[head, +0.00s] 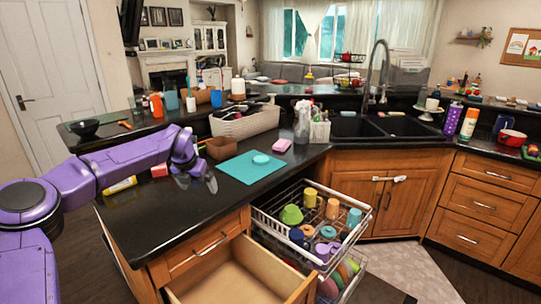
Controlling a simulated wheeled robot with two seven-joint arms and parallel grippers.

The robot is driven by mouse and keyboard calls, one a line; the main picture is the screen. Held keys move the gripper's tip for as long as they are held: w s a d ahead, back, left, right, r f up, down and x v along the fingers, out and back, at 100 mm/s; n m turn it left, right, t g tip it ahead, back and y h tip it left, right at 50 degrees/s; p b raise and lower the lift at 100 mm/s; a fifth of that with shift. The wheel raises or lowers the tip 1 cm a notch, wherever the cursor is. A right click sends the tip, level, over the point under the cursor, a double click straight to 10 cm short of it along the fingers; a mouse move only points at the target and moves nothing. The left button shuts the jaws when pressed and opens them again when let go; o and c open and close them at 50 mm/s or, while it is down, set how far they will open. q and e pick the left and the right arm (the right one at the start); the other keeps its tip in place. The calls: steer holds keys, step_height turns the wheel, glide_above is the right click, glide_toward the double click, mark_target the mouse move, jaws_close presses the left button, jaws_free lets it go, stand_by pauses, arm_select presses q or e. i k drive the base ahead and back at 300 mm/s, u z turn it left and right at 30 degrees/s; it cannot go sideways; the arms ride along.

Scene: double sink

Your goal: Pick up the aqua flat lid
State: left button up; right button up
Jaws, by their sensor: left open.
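A small round aqua lid (261,159) lies flat on an aqua mat (236,171) on the black counter. My left gripper (211,182) is open, with its fingers pointing down over the counter just left of the mat. It is apart from the lid and nothing shows between its fingers. My right gripper is not in view.
A pulled-out dish rack (262,222) holds several colored cups and dishes, right of an open wooden drawer (232,272).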

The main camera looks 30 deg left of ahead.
mark_target(259, 160)
steer(key=i, duration=1.35)
